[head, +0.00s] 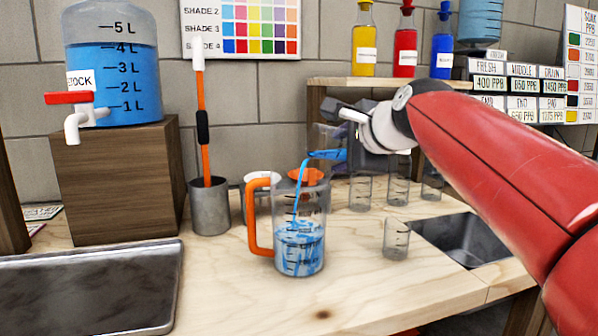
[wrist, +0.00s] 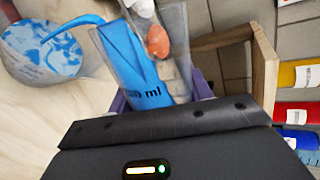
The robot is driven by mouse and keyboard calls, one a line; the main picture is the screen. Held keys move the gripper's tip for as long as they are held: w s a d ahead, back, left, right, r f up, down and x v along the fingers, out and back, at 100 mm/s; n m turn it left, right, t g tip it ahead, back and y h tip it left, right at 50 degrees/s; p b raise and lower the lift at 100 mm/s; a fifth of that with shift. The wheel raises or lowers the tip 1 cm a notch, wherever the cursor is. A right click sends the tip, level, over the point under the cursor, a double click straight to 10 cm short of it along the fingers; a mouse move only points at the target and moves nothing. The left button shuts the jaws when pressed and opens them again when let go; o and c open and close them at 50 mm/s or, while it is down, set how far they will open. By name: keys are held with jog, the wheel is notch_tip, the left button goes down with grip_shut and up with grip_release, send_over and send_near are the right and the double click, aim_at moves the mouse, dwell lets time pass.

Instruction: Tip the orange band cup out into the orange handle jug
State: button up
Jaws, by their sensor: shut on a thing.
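My gripper (head: 345,135) is shut on a clear cup (head: 328,140), held tilted above and to the right of the jug. The cup has blue liquid in it, and I cannot make out its orange band. In the wrist view the cup (wrist: 135,62) lies between my gripper's fingers (wrist: 160,95), with "ml" print on it. A blue stream runs from its lip into the orange handle jug (head: 312,215). The jug stands upright on the bench, its handle to the left, with blue liquid in its lower half. The jug's mouth also shows in the wrist view (wrist: 15,45).
Several clear cups (head: 397,240) stand right of the jug, by a sunken basin (head: 465,240). A metal pot (head: 210,207) with an orange-handled tool is left. A blue stock tank (head: 115,65) stands on a wooden block (head: 115,180). A metal tray (head: 90,290) lies front left.

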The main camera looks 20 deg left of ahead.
aim_at(335, 131)
jog(key=shift+s+a+r, duration=0.1)
jog(key=shift+a+r, duration=0.1)
dwell(0.3)
jog(key=shift+s+a+r+n+t+h+p, duration=0.15)
jog(key=shift+r+n+t+h+p, duration=0.15)
jog(key=shift+r+n+h+p, duration=0.4)
jog(key=shift+a+r+n+t+h+p, duration=0.1)
jog(key=shift+r+n+t+h+p, duration=0.15)
jog(key=shift+n+p, duration=0.5)
dwell(2.0)
jog(key=shift+s+a+r+n+t+h, duration=0.2)
jog(key=shift+a+r+n+t+h, duration=0.1)
jog(key=shift+r+n+t+h, duration=0.25)
dwell(1.3)
jog(key=shift+s+a+r+n+t+h, duration=0.3)
jog(key=shift+a+r+n+t+h, duration=0.15)
jog(key=shift+r+n, duration=0.4)
dwell(1.3)
